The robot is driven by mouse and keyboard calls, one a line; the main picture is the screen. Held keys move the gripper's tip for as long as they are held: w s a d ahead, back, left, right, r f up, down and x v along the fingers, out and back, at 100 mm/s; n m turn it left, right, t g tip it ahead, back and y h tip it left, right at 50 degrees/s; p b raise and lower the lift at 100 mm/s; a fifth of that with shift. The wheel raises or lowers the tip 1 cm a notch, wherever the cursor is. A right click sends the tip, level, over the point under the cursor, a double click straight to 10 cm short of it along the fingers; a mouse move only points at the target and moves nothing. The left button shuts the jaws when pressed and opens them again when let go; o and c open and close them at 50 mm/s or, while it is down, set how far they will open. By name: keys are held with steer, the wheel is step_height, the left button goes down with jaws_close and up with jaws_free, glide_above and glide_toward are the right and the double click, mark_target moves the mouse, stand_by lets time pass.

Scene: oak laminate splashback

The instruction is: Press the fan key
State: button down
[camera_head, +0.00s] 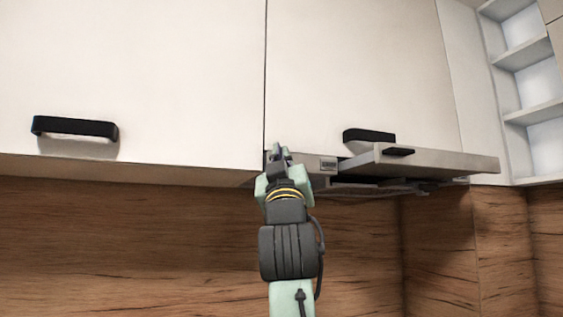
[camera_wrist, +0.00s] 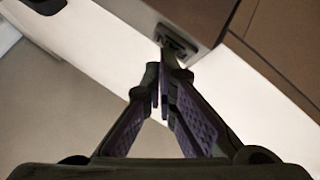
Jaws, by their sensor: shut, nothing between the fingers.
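A slim pull-out range hood (camera_head: 440,159) sits under the right wall cabinet, its front drawn out. A small dark key panel (camera_head: 328,164) is at the left end of the hood. In the wrist view a dark rectangular key panel (camera_wrist: 179,40) shows just beyond the fingertips; I cannot read which key is the fan key. My gripper (camera_head: 278,153) is raised at the underside of the cabinets, left of the panel in the head view. Its fingers (camera_wrist: 166,70) are shut and empty. The fingertips overlap the panel's lower edge in the wrist view; I cannot tell whether they touch it.
White cabinet doors with black handles (camera_head: 75,128) (camera_head: 368,136) are above my gripper. The hood front has a dark grip (camera_head: 398,151) and juts out to the right. Open white shelves (camera_head: 530,85) stand at the far right. The space before the wood splashback (camera_head: 130,235) is clear.

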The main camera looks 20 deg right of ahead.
steer(key=shift+w, duration=0.2)
stand_by(0.4)
steer(key=shift+s, duration=0.65)
steer(key=s+b, duration=0.2)
steer(key=s, duration=0.4)
steer(key=shift+d, duration=0.15)
stand_by(0.3)
